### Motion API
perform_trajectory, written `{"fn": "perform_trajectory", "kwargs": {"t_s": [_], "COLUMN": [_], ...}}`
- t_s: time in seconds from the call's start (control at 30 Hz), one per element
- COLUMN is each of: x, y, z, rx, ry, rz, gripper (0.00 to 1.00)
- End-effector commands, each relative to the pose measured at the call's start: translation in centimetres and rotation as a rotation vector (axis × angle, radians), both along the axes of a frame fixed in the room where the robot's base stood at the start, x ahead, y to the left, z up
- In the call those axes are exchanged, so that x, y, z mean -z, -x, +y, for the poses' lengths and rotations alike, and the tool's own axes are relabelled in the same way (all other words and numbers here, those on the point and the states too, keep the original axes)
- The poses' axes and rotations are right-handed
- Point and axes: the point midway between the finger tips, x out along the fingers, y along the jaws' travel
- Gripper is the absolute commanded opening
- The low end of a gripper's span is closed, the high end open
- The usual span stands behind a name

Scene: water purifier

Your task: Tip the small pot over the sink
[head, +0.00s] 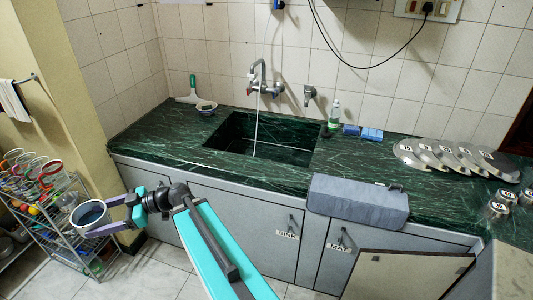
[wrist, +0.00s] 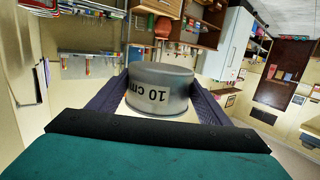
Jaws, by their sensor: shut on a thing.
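The pot is in front of the counter, left of and apart from the sink. The sink (head: 290,153) is a dark green basin set in the counter. A thin stream runs into it from the tap (head: 259,74).
A wire rack (head: 62,262) with utensils stands close behind the pot. A grey padded block (head: 358,202) covers part of the front edge.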

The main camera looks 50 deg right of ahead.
Motion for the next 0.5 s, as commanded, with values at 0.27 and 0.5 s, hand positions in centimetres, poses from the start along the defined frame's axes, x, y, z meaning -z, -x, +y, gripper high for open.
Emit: {"fn": "perform_trajectory", "kwargs": {"t_s": [0.27, 0.5], "x": [1.0, 2.2], "y": [-3.1, -6.5], "z": [-2.9, -7.5], "rx": [0.146, 0.319], "ry": [-0.004, -0.003], "rz": [-0.005, -0.011], "gripper": [0.41, 0.41]}}
